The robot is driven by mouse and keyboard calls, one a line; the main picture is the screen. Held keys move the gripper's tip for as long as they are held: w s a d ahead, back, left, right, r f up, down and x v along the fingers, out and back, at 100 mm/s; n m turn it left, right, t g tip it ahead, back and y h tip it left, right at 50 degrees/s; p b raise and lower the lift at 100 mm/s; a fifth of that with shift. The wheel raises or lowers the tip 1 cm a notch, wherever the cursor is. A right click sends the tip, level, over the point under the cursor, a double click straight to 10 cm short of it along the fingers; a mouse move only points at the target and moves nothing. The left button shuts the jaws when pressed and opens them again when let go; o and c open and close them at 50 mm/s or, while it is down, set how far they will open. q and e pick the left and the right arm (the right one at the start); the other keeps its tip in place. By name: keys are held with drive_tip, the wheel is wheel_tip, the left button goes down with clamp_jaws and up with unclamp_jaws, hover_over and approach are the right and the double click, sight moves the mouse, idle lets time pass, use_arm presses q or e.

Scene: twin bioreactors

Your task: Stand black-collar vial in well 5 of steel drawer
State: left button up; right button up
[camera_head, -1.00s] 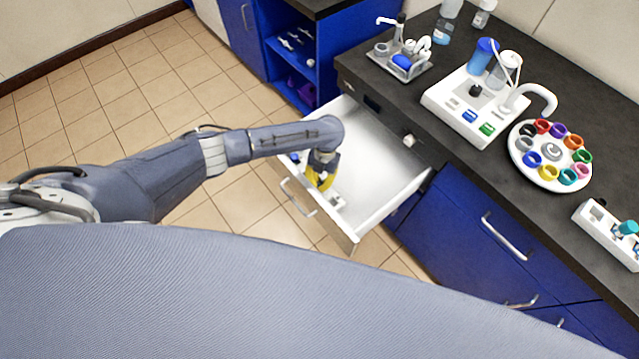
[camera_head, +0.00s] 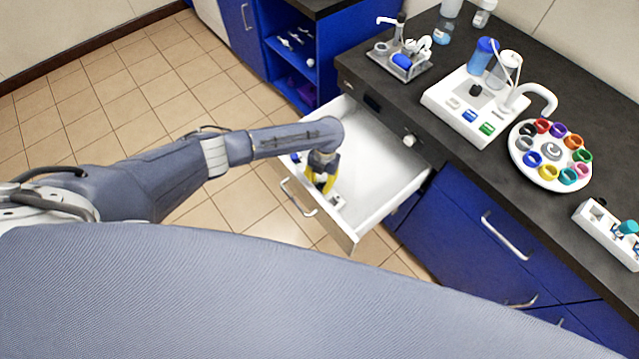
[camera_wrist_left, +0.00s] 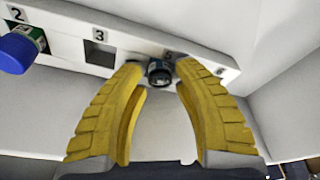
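My left gripper (camera_wrist_left: 161,70) has yellow fingers and points down into the open drawer (camera_head: 385,160); its yellow fingers also show in the head view (camera_head: 322,177). In the left wrist view a small vial with a black collar (camera_wrist_left: 159,73) sits between the fingertips, at the rack's front edge. The gaps beside it are very narrow, so I cannot tell whether the fingers touch it. Its lower part and well are hidden. The white numbered rack (camera_wrist_left: 60,30) shows labels 2 and 3; the labels near the fingertips are blurred. My right gripper is not in view.
A blue-capped vial (camera_wrist_left: 17,52) stands near label 2, left of the gripper. The well at label 3 (camera_wrist_left: 99,54) is empty. The drawer walls enclose the gripper. The bench above carries a white device (camera_head: 470,105), a round carousel (camera_head: 550,157) and another white rack (camera_head: 608,235).

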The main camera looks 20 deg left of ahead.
sight(324, 181)
use_arm(q)
drive_tip(key=v, duration=1.2)
drive_tip(key=shift+r, duration=0.15)
